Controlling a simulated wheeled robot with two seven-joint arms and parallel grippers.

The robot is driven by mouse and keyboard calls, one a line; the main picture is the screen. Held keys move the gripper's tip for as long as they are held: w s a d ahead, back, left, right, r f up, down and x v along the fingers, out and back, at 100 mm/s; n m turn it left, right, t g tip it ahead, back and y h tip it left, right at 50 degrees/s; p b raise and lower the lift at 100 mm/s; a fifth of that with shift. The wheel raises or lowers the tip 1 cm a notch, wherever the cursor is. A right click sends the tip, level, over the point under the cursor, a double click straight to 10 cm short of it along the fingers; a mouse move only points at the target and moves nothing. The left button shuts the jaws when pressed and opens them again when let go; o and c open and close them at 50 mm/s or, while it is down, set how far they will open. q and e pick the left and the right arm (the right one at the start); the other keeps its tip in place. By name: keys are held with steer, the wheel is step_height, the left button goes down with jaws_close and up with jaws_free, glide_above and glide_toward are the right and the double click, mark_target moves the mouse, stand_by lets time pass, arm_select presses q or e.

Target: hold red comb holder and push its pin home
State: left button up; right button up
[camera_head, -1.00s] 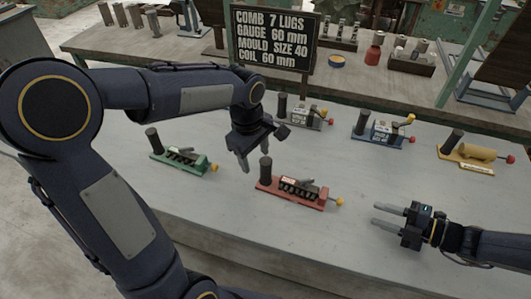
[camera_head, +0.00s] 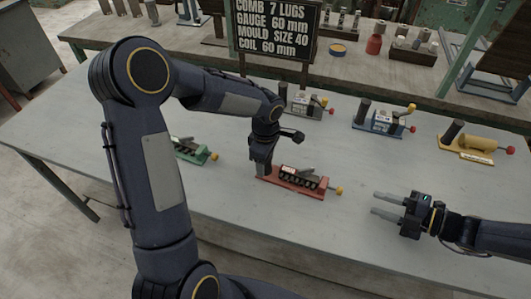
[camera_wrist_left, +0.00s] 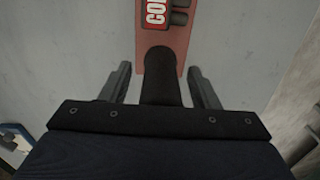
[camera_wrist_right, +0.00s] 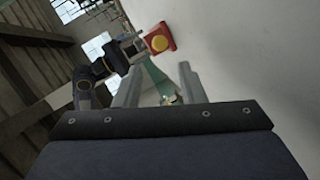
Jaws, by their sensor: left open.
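The red comb holder (camera_head: 312,190) lies on the table, with a dark comb in it and a yellow-knobbed pin (camera_head: 339,190) at its right end. Its black upright post (camera_wrist_left: 160,78) stands at the left end. My left gripper (camera_head: 262,168) is over that post, pointing down. In the left wrist view its two fingers stand apart on either side of the post, with small gaps visible. My right gripper (camera_head: 376,203) is open and empty, to the right of the pin and apart from it. The yellow knob (camera_wrist_right: 159,43) shows beyond its fingers in the right wrist view.
A green holder (camera_head: 195,152) is partly hidden behind my left arm. Grey (camera_head: 305,103), blue (camera_head: 382,124) and yellow (camera_head: 470,147) holders stand further back. A lettered sign (camera_head: 277,28) stands behind. The table front near the red holder is clear.

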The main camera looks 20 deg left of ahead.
arm_select(q)
steer(key=shift+f, duration=0.1)
jaws_close()
arm_select(e)
jaws_close()
steer(key=n, duration=0.2)
steer(key=r+n+g, duration=0.1)
steer(key=n, duration=0.1)
steer(key=n+h, duration=0.1)
steer(key=n, duration=0.1)
steer(key=shift+w+d+r+n, duration=0.15)
steer(key=shift+w+r+n, duration=0.1)
steer(key=shift+n, duration=0.15)
steer(key=shift+w+d+r+n+g+h, duration=0.35)
steer(key=shift+d+r+n+h, duration=0.25)
steer(key=shift+n, duration=2.3)
steer(key=shift+w+d+r+n+g+h, duration=0.35)
steer(key=shift+r+n+h, duration=0.5)
steer(key=shift+n, duration=2.05)
steer(key=shift+w+d+r+n+g+h, duration=0.3)
steer(key=shift+d+r+n+h, duration=0.4)
steer(key=shift+n, duration=2.2)
steer(key=shift+a+f, duration=0.1)
steer(key=shift+f, duration=0.1)
